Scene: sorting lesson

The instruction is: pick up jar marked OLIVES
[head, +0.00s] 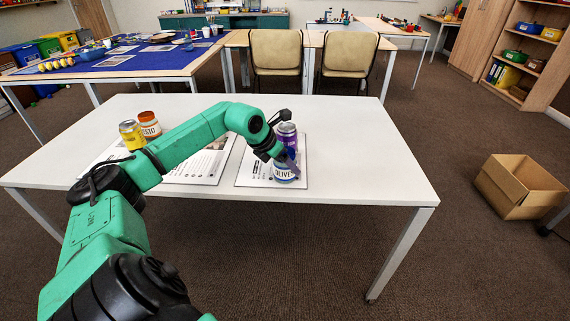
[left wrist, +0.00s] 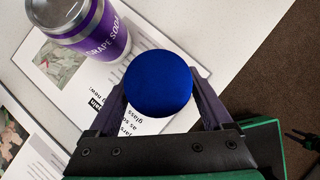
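The jar marked OLIVES (head: 284,176) stands upright on the right-hand printed sheet, its label facing me in the head view. In the left wrist view its round blue lid (left wrist: 158,84) lies between the fingers of my left gripper (left wrist: 158,82). In the head view my left gripper (head: 287,161) is down at the top of the jar and hides its lid. The fingers are close on both sides of the lid. I cannot tell whether they press on it.
A purple grape soda can (head: 287,134) stands close behind the jar; it also shows in the left wrist view (left wrist: 78,22). A yellow container (head: 131,135) and an orange-and-white one (head: 149,124) stand at left. The white table (head: 350,130) is clear at right. An open cardboard box (head: 522,187) sits on the floor.

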